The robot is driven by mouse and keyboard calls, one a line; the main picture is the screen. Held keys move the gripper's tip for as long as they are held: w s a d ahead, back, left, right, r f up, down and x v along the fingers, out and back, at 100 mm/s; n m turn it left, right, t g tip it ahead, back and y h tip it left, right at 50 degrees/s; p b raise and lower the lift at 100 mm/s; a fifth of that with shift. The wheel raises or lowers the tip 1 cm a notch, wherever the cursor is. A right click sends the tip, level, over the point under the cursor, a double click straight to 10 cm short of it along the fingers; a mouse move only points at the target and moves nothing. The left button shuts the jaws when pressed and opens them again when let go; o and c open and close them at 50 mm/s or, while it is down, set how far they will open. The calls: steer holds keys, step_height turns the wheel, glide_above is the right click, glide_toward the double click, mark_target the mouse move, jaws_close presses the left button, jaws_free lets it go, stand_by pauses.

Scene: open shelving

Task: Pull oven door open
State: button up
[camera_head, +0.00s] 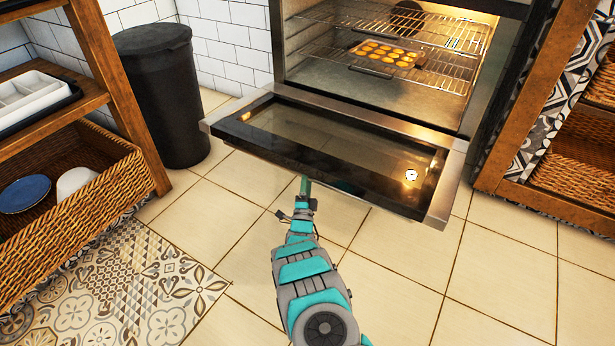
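The oven (375,83) stands at the back centre with its inside lit. Its door (335,148) is hinged at the bottom and hangs folded down, close to level, so the cavity is wide open. My arm reaches up from the bottom centre, and its far end, my gripper (304,186), is at the front edge of the door. The fingertips are hidden under or behind the door edge. I cannot tell whether they touch the door or are open or shut.
Inside the oven are wire racks and a tray of round baked items (391,53). A dark bin (165,95) stands left of the oven. Wooden shelving with baskets (75,195) is at left, more (570,165) at right. Tiled floor (400,262) in front is clear.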

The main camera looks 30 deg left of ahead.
steer(key=shift+a, duration=0.1)
steer(key=v, duration=0.8)
steer(key=shift+p, duration=0.35)
